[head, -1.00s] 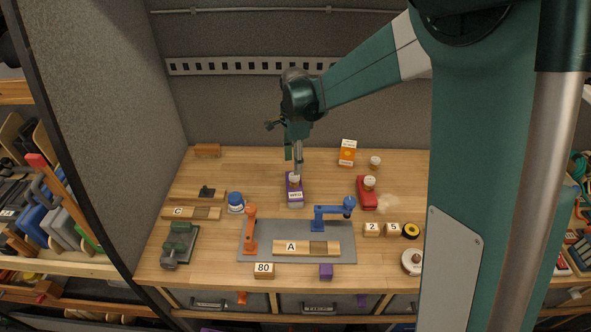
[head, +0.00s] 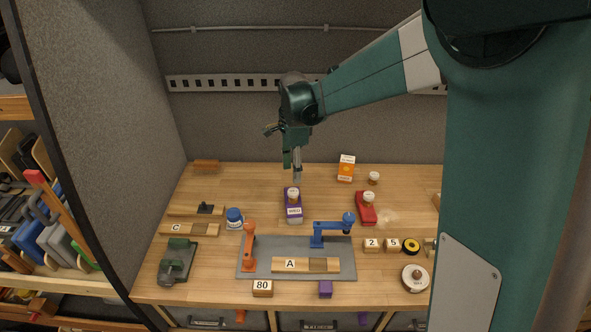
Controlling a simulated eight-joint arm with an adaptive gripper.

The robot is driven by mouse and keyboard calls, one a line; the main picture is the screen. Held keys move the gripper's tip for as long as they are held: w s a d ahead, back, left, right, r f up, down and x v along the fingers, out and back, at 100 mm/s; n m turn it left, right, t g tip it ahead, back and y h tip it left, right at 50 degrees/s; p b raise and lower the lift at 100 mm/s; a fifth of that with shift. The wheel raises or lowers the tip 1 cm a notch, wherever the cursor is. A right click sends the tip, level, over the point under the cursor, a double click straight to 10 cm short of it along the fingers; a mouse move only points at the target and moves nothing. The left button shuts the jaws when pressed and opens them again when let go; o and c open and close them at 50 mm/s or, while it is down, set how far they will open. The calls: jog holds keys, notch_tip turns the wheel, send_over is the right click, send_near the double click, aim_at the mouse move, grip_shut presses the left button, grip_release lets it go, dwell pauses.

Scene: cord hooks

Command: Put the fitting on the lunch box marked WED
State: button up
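A purple lunch box (head: 295,221) stands near the middle of the bench; its small white label appears to read WED. A round, pale-topped fitting (head: 293,194) sits on top of it, seemingly upright. My gripper (head: 297,177) points down just above and slightly behind this fitting, with a small gap showing between them. The fingers are seen edge-on, so their opening is unclear; nothing shows between them. A similar fitting (head: 369,197) sits on a red box (head: 366,214) to the right, and another (head: 373,178) stands on the bench behind it.
An orange-and-white carton (head: 346,168) stands at the back. In front are a grey mat (head: 262,268) with orange and blue clamp-like arms and a wooden block marked A (head: 291,265). A blue jar (head: 235,218) stands left of the purple box. Bench space behind the box is mostly clear.

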jog(key=shift+d+r, duration=0.1)
jog(key=s+d+r+n+t, duration=0.3)
jog(key=s+d+r+n, duration=0.4)
jog(key=s+d+r, duration=0.65)
jog(key=s+d+n+t, duration=0.2)
jog(key=s+d+n, duration=0.2)
jog(key=s, duration=0.5)
jog(key=s+d+f+n+t, duration=0.1)
jog(key=s+d+n, duration=0.3)
jog(key=s, duration=0.5)
jog(key=shift+s+d+f+t, duration=0.35)
jog(key=shift+d+t, duration=0.25)
jog(key=shift+d, duration=0.55)
